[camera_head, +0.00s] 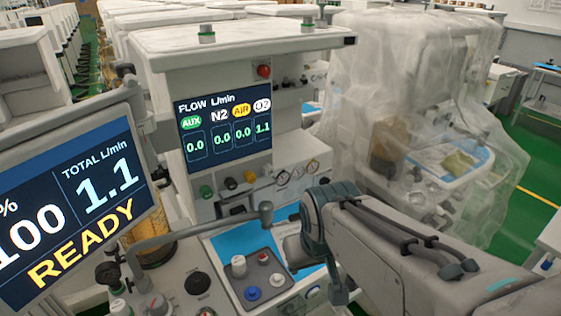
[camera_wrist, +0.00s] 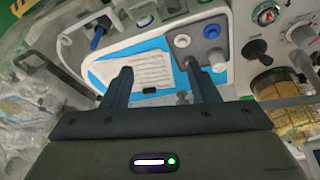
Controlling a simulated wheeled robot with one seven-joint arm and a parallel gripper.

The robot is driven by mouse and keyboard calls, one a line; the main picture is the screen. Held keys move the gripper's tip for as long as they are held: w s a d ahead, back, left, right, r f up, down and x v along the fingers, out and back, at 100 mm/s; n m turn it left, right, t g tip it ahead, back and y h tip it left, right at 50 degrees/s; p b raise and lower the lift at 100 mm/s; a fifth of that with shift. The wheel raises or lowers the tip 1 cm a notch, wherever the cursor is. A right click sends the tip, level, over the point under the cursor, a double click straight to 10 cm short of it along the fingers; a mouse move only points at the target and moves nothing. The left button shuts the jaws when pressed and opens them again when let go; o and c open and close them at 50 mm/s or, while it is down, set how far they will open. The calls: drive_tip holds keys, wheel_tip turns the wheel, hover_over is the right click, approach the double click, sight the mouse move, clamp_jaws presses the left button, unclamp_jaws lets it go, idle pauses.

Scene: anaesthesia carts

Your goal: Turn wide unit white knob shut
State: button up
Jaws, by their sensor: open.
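The wide unit (camera_head: 225,55) stands in the middle of the head view, its flow screen (camera_head: 224,130) reading 1.1 under O2 and 0.0 in the other columns. Below the screen is a row of small knobs: green, black, yellow and a white knob (camera_head: 267,170) at the right end. Another white knob (camera_head: 239,265) stands upright on a grey panel on the worktop. It also shows in the wrist view (camera_wrist: 217,60), right of my right finger. My gripper (camera_wrist: 158,70) is open and empty above the worktop. In the head view my arm hides its fingers.
A blue knob (camera_head: 251,293) and a red-topped knob (camera_head: 277,280) share the grey panel. A tilted monitor (camera_head: 80,205) reads READY at left. A grey curved bar (camera_head: 200,229) crosses above the worktop. A paper sheet (camera_wrist: 140,70) lies on the blue mat. A plastic-draped unit (camera_head: 400,60) stands right.

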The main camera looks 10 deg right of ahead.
drive_tip(key=w+d+f+n+t+h+b, duration=0.1)
drive_tip(key=w+d+f+t+b, duration=0.15)
drive_tip(key=w, duration=0.45)
drive_tip(key=w+d+f+t+b, duration=0.1)
drive_tip(key=w+d+f+t, duration=0.2)
drive_tip(key=w, duration=0.4)
drive_tip(key=n+t+y+b, duration=0.2)
drive_tip(key=t+y+b, duration=0.1)
drive_tip(key=t+y, duration=0.45)
approach(270, 173)
drive_tip(key=x, duration=0.9)
drive_tip(key=shift+w+b, duration=0.25)
drive_tip(key=shift+b, duration=0.05)
drive_tip(key=c, duration=1)
